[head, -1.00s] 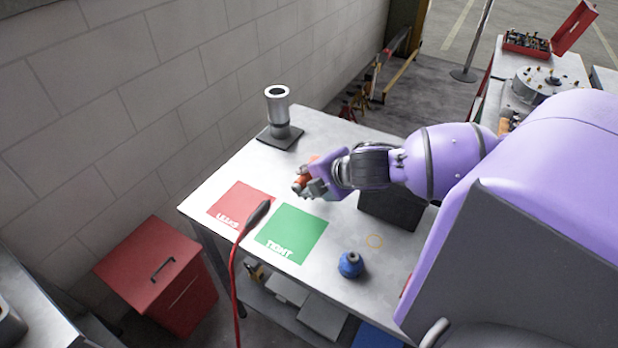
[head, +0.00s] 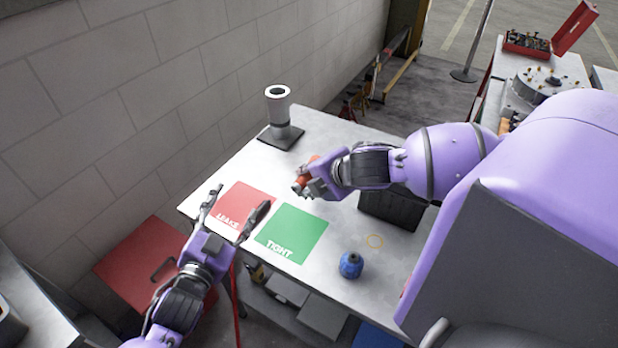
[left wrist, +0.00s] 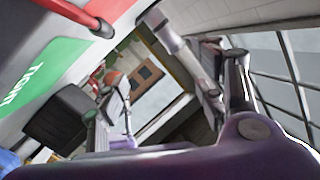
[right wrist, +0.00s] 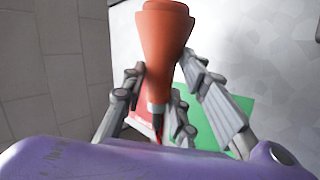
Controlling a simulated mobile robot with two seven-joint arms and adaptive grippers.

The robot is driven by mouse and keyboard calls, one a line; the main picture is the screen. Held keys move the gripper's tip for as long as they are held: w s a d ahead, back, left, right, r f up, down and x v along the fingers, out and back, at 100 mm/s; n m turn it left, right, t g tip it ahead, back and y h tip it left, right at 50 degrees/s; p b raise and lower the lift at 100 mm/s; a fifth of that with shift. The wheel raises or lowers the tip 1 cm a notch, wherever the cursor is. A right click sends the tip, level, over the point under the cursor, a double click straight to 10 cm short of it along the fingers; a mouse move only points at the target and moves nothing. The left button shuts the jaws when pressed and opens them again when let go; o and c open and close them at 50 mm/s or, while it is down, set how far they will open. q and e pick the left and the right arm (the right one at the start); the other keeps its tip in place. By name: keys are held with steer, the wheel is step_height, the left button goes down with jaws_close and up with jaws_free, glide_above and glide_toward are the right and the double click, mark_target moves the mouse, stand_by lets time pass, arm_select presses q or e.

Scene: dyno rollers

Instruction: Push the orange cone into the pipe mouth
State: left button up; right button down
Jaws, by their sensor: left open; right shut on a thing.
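The orange cone (right wrist: 165,40) is in my right gripper (head: 305,188), over the table just behind the green pad. In the right wrist view its wide end points up and a dark, narrow end lies between the fingers. The pipe (head: 278,105) stands upright on a dark base at the table's far left corner, its round mouth open and empty. The cone is apart from it. My left gripper (head: 230,214) is open and empty, at the table's front left by the red pad.
The red LEAKS pad (head: 240,205) and green TIGHT pad (head: 292,234) lie flat. A blue object (head: 351,265) and a dark box (head: 392,208) are on the table. A block wall is at left.

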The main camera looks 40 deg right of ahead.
arm_select(q)
steer(key=s+d+r+m+g+h, duration=0.1)
steer(key=d+m+g+h, duration=0.15)
steer(key=d+m, duration=0.25)
steer(key=m+g, duration=0.3)
glide_toward(298, 186)
steer(key=f, duration=0.1)
steer(key=w, duration=0.1)
steer(key=f+h, duration=0.1)
steer(key=shift+w+a+f, duration=0.25)
steer(key=shift+f, duration=0.15)
steer(key=shift+s+r+g, duration=0.2)
steer(key=shift+r+g, duration=0.05)
steer(key=shift+r, duration=0.05)
steer(key=shift+d+r+h, duration=0.1)
steer(key=shift+d+h, duration=0.15)
steer(key=shift+d, duration=0.4)
steer(key=x, duration=0.8)
steer(key=shift+w+d, duration=0.25)
steer(key=shift+d, duration=0.1)
steer(key=shift+c, duration=0.2)
